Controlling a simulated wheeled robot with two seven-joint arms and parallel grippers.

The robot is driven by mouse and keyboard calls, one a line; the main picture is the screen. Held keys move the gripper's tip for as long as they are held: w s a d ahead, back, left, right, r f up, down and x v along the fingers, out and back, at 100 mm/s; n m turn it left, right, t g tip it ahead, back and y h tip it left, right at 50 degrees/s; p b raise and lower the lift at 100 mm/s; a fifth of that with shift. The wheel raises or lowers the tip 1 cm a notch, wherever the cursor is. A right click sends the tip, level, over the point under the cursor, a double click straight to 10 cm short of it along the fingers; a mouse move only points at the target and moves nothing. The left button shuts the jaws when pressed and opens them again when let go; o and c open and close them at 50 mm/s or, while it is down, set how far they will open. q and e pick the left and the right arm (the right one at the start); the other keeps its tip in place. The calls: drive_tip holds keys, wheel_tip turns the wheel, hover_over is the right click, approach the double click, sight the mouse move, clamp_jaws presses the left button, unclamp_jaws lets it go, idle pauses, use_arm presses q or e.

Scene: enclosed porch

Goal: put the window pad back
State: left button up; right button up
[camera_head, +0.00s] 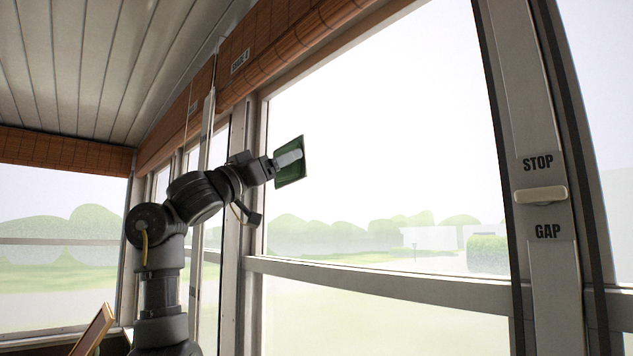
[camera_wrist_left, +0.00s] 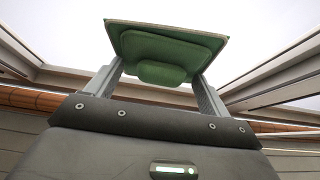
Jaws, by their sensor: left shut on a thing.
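The window pad is a green, roughly square pad (camera_head: 289,172) with a thin pale edge. In the head view it is held up at the end of my left arm, in front of the large window's left part; I cannot tell whether it touches the glass. In the left wrist view the pad (camera_wrist_left: 168,47) shows a raised green grip on its near side, between the two fingers. My left gripper (camera_head: 272,166) is shut on the pad; it also shows in the left wrist view (camera_wrist_left: 160,78). My right gripper is in neither view.
A large window pane (camera_head: 380,130) fills the middle, with a white horizontal rail (camera_head: 400,287) below. A post at right carries STOP and GAP labels and a cream handle (camera_head: 540,195). A rolled orange-brown blind (camera_head: 290,40) hangs above. A wooden-framed thing (camera_head: 93,332) stands low left.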

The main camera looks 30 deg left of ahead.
use_arm(q)
drive_tip(key=s+d+r+y, duration=0.1)
drive_tip(key=s+d+r, duration=0.2)
drive_tip(key=s+d, duration=0.5)
drive_tip(key=w+d+f, duration=0.2)
drive_tip(key=d+f, duration=0.2)
drive_tip(key=f, duration=0.5)
drive_tip(key=w+d+f, duration=0.2)
drive_tip(key=d+f, duration=0.2)
drive_tip(key=f, duration=0.5)
drive_tip(key=w+d+f, duration=0.2)
drive_tip(key=d+f, duration=0.2)
drive_tip(key=f, duration=0.5)
drive_tip(key=s+f+n+y, duration=0.1)
drive_tip(key=s+f, duration=0.4)
drive_tip(key=f, duration=1)
drive_tip(key=s+f+n+y, duration=0.1)
drive_tip(key=s+f, duration=0.4)
drive_tip(key=f, duration=1)
drive_tip(key=s+f+n+y, duration=0.1)
drive_tip(key=s+f+y, duration=0.2)
drive_tip(key=f, duration=1.2)
drive_tip(key=s, duration=0.2)
drive_tip(key=shift+s+a+f+t, duration=0.25)
drive_tip(key=shift+s+t, duration=0.15)
